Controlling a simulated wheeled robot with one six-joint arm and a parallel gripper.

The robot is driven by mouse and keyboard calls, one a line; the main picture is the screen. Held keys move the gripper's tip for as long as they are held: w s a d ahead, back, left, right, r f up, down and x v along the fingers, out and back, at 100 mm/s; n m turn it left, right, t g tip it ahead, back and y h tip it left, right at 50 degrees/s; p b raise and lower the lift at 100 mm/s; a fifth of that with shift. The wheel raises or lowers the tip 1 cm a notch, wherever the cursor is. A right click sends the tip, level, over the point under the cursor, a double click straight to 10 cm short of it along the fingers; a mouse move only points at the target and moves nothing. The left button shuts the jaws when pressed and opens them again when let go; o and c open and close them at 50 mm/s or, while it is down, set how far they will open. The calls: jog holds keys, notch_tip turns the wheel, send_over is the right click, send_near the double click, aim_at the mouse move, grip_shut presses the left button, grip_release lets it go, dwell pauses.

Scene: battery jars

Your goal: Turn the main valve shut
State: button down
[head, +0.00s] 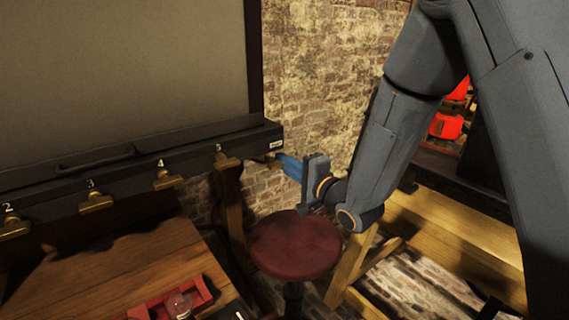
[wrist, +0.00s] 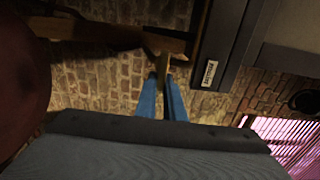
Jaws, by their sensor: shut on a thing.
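The main valve's brass handle (head: 268,160) sits low at the right end of the long dark panel, below a small white label (head: 276,144) that is too small to read. In the wrist view the brass handle (wrist: 161,68) is between my two blue fingertips. My gripper (head: 283,160) reaches it from the right, and its fingers are shut on it. It also shows in the wrist view (wrist: 161,80), fingers on both sides of the brass. The fingers hide part of the handle.
Several numbered brass valves (head: 96,202) line the panel's lower edge. A round red stool (head: 295,244) stands below my gripper. A wooden table (head: 120,270) with a red tray (head: 205,290) is at lower left. A brick wall (head: 325,90) is behind.

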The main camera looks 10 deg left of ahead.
jog(key=c, duration=1.9)
grip_release()
jog(key=shift+o, duration=0.2)
jog(key=b+v, duration=0.1)
jog(key=v, duration=0.7)
jog(key=shift+b, duration=0.35)
